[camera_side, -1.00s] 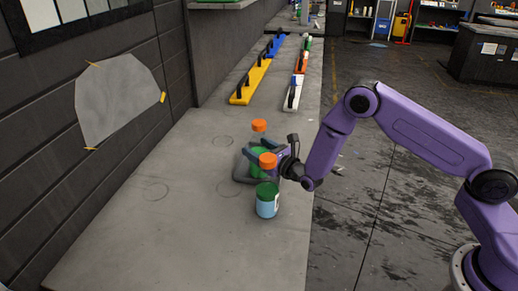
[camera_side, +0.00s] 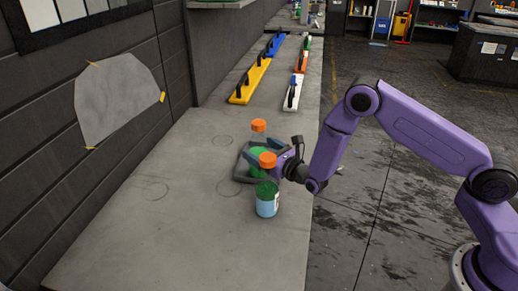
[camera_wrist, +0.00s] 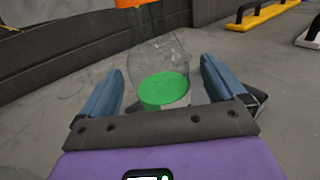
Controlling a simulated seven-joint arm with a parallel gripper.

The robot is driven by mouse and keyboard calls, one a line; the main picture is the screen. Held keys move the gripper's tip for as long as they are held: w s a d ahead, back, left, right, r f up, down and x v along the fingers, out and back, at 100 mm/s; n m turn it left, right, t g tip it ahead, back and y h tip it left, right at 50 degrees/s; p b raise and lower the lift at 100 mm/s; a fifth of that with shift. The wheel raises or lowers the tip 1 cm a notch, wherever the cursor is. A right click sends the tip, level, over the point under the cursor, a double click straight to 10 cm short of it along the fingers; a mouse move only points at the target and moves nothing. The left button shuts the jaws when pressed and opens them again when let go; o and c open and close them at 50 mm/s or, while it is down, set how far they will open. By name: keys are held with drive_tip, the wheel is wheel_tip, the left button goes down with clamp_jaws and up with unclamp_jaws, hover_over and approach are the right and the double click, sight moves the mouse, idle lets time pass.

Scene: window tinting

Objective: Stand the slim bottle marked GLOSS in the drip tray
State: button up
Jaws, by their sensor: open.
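A clear bottle with an orange cap (camera_side: 258,126) and green liquid stands upright within the outline of the dark drip tray (camera_side: 241,178); its base is partly hidden. The wrist view shows this clear bottle (camera_wrist: 158,56) with its green liquid between my fingers, with gaps on both sides. My gripper (camera_wrist: 160,82) is open around it, coming in from the right in the side view. A second orange-capped bottle (camera_side: 267,206), with green contents and a light blue lower part, stands in front of the tray. I cannot read GLOSS on either.
Yellow (camera_side: 249,83), blue and white (camera_side: 292,93) handled tools lie farther back on the bench. The bench (camera_side: 150,235) is clear at the left and front, with faint ring marks. A grey sheet (camera_side: 118,98) is taped to the wall.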

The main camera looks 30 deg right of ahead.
sight(264, 131)
drive_tip(key=s+r, duration=0.1)
drive_tip(key=r, duration=0.1)
drive_tip(key=s+r, duration=0.1)
drive_tip(key=r, duration=0.1)
drive_tip(key=s+r, duration=0.1)
drive_tip(key=shift+s+d+r, duration=0.15)
drive_tip(key=shift+d+r, duration=0.2)
drive_tip(key=shift+r, duration=0.7)
